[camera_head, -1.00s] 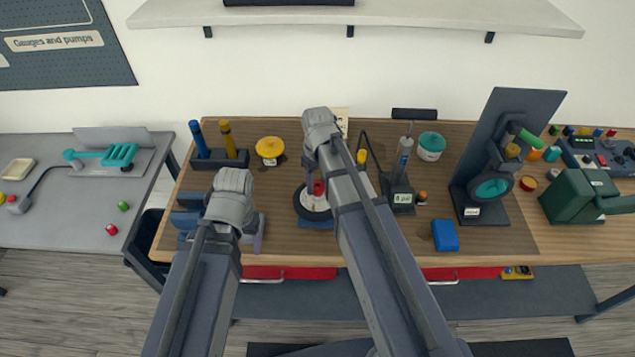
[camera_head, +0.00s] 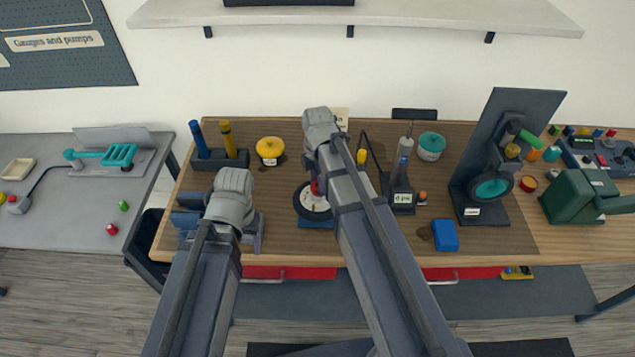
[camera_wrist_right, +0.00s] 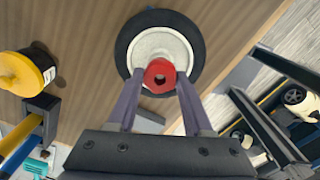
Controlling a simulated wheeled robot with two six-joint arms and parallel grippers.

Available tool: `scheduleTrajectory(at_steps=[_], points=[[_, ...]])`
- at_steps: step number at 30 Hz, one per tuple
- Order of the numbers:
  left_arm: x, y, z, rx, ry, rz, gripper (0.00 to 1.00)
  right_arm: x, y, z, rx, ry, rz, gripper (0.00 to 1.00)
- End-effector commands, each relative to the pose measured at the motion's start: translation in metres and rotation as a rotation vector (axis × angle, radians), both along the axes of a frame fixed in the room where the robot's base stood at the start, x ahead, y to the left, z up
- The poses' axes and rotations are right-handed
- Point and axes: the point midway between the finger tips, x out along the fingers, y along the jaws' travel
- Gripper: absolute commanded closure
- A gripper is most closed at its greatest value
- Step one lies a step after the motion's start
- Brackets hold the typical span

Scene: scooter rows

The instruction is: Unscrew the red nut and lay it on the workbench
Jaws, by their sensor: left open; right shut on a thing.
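The red nut (camera_wrist_right: 160,76) is at the centre of the white hub of a black-tyred wheel (camera_wrist_right: 197,47) in the right wrist view. My right gripper (camera_wrist_right: 159,80) is shut on the nut, one finger on each side. I cannot tell whether the nut is still seated on the hub or slightly off it. In the head view the wheel (camera_head: 301,205) is partly behind my right arm, and only a bit of the nut (camera_head: 315,188) shows. My left gripper (camera_head: 250,240) is open at the front left of the wooden workbench (camera_head: 375,245), its fingertips partly hidden.
A yellow-lidded tub (camera_head: 270,150) and a holder with blue and yellow tools (camera_head: 217,160) stand behind. A pump (camera_head: 402,190), blue block (camera_head: 445,236) and dark stand (camera_head: 490,210) are to the right. Bare bench shows between wheel and left gripper.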

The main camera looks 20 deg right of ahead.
Motion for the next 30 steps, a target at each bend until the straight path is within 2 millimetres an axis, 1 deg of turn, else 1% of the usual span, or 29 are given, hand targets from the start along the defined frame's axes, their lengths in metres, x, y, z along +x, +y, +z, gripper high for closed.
scheduleTrajectory(at_steps=[3, 10, 11, 12, 20, 30], points=[[0.0, -0.0001, -0.0004, 0.0, 0.0, 0.0, 0.32, -0.0004, -0.0002, -0.0004, 0.0, 0.001, 0.06, 1.0], [0.0, 0.0001, -0.0005, 0.0, 0.0, 0.0, 0.32, -0.0006, -0.0001, -0.0005, 0.0, 0.001, 0.07, 1.0], [0.0, 0.0001, -0.0005, 0.0, 0.0, 0.0, 0.32, -0.0006, -0.0001, -0.0005, 0.0, 0.001, 0.069, 0.48], [0.0, 0.0001, -0.0005, 0.0, 0.0, 0.0, 0.32, -0.0006, -0.0001, -0.0005, 0.0, 0.001, 0.069, 0.44], [0.0, 0.0, -0.0003, 0.0, 0.0, 0.0, 0.32, -0.0003, 0.0, -0.0003, 0.0, 0.001, 0.067, 0.15], [0.0, 0.0, 0.0018, 0.0, 0.0, 0.0, 0.32, -0.0001, 0.0, 0.0018, 0.0, 0.0, 0.067, 0.15]])
